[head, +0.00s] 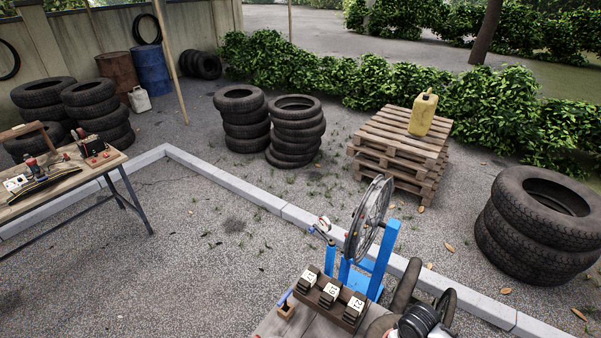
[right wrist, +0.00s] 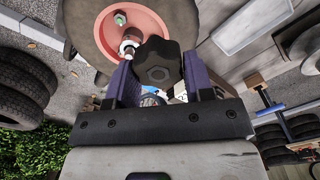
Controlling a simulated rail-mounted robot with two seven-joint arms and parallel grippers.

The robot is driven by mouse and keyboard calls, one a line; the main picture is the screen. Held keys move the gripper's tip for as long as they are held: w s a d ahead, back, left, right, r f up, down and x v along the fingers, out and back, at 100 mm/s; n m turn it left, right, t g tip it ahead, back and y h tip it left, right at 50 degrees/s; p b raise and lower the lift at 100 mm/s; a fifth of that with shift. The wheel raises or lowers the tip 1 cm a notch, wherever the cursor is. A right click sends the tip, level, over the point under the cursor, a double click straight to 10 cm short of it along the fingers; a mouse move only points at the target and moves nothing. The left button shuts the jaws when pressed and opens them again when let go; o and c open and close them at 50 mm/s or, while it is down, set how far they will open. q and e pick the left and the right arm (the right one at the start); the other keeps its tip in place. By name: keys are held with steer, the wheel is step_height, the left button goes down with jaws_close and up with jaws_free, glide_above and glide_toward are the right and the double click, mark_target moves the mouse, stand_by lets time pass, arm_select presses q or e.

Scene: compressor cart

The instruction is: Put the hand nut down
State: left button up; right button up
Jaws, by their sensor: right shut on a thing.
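The hand nut (right wrist: 158,62) is a black lobed knob in the right wrist view. My right gripper (right wrist: 160,72) is shut on it, with a purple finger on each side. Just beyond the nut is a wheel with a red hub (right wrist: 138,22); a metal axle end (right wrist: 129,47) shows at its middle, left of the nut. I cannot tell whether the nut touches the axle or hub. I cannot make out the hand nut or either gripper in the head view.
In the head view a blue stand (head: 384,260) holds a spoked wheel (head: 369,218), beside a rack of numbered blocks (head: 331,291). A workbench (head: 75,180) with tools is at left. A pallet stack (head: 397,150) and tyres (head: 540,225) stand beyond the kerb. A pale tray (right wrist: 250,25) shows in the wrist view.

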steer(key=s+a+r+m, duration=0.2)
steer(key=s+a+r, duration=0.15)
steer(key=r, duration=0.35)
steer(key=s+a+r+m, duration=0.2)
steer(key=a+r+m, duration=0.1)
steer(key=a+r, duration=0.25)
steer(key=w+r+n, duration=0.1)
steer(key=w+r, duration=0.1)
steer(key=r, duration=0.8)
steer(key=w+r+n, duration=0.2)
steer(key=r, duration=0.8)
steer(key=s+r+p, duration=0.8)
steer(key=r+p, duration=0.4)
steer(key=p, duration=0.3)
steer(key=shift+s+r+p, duration=0.2)
steer(key=shift+p, duration=0.2)
